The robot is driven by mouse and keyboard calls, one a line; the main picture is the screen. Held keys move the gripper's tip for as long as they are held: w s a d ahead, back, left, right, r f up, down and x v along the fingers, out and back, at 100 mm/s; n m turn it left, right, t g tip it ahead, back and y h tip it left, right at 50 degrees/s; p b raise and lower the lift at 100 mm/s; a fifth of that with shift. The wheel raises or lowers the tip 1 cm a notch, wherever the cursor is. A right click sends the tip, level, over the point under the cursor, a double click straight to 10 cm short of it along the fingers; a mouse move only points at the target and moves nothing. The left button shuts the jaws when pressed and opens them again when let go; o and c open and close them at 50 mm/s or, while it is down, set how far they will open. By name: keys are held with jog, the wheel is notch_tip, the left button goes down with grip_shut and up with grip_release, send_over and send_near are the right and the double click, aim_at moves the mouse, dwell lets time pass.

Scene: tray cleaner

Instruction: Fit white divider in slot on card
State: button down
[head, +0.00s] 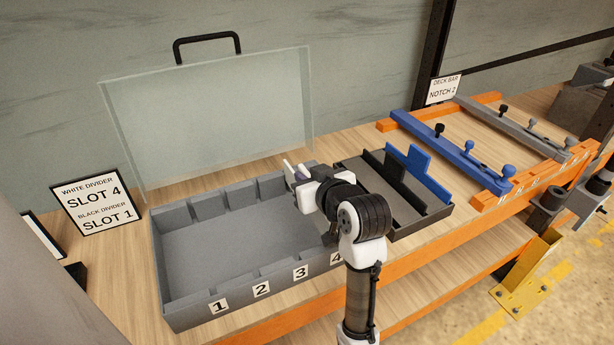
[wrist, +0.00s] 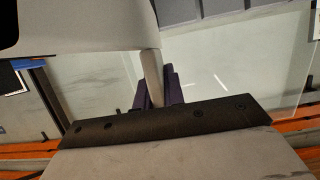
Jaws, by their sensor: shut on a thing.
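My gripper (head: 292,176) is over the right end of the grey tray (head: 190,307), near the position labelled 4. It is shut on the white divider (wrist: 152,75), whose pale edge shows between the dark fingers in the wrist view. My arm and gripper hide most of the divider in the head view, so I cannot tell whether its ends are in slot 4. Labels 1, 2 and 3 are clear on the tray's front wall; label 4 (head: 336,258) is partly covered. The card (head: 97,203) reads white divider slot 4, black divider slot 1.
A small dark bin (head: 408,233) right of the tray holds a black divider (head: 378,170) and a blue divider (head: 420,177). The tray's clear lid (head: 210,120) stands open behind. A blue bar (head: 450,150) and orange rails lie further right. Slots 1 to 3 look empty.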

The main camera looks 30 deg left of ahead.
jog(key=shift+f+b, duration=0.6)
jog(key=shift+f, duration=0.3)
jog(key=c, duration=1.4)
grip_release()
jog(key=shift+r, duration=0.1)
